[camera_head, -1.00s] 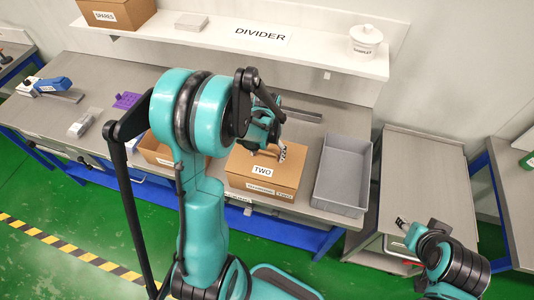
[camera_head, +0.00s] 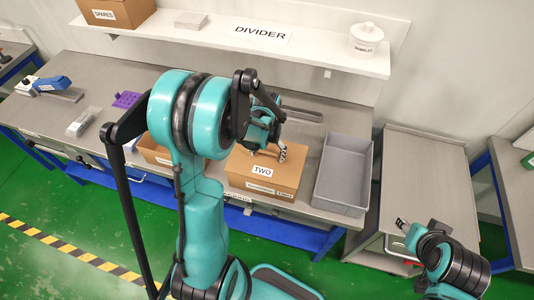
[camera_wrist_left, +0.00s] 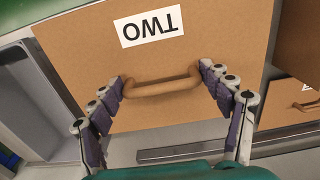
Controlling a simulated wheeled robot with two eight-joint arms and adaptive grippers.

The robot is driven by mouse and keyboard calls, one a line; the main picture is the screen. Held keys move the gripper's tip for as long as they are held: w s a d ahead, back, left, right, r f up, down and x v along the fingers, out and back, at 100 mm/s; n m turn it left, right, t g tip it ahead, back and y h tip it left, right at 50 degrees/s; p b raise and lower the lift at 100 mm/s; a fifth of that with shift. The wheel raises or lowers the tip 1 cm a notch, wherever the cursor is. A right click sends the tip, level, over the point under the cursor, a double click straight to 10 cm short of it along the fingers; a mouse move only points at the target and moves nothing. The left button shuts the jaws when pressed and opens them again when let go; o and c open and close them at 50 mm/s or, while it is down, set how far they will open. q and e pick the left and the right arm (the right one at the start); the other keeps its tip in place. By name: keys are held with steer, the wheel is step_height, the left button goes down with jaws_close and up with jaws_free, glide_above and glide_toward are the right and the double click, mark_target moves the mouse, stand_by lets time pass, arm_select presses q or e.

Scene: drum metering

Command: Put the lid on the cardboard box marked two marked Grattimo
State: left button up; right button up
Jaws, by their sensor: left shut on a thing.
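The cardboard lid (camera_head: 284,177) has a "TWO" label and a curved brown handle (camera_wrist_left: 160,87). It lies over the cardboard box (camera_head: 236,183), whose front bears small labels, one reading "TWO"; the other is too small to read surely. The lid looks level and lined up with the box, though I cannot tell whether it is fully seated. My left gripper (camera_head: 267,152) is above the lid, its fingers (camera_wrist_left: 165,76) shut on the handle. My right gripper (camera_head: 402,224) is at the lower right, away from the box; its finger opening is unclear.
A grey open bin (camera_head: 367,178) stands close to the box's right. Another cardboard box (camera_head: 160,156) is at its left, partly behind my arm. A purple rack (camera_head: 126,99) lies farther left. The shelf (camera_head: 215,45) labelled "DIVIDER" runs behind, with a white pot (camera_head: 365,42).

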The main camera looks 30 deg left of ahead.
mark_target(267, 153)
arm_select(q)
steer(key=shift+f+b, duration=0.3)
steer(key=shift+b, duration=0.05)
stand_by(0.6)
stand_by(0.3)
steer(key=o, duration=1.2)
steer(key=shift+c, duration=0.2)
steer(key=shift+r, duration=0.15)
steer(key=shift+r+p, duration=2.45)
steer(key=shift+r, duration=0.95)
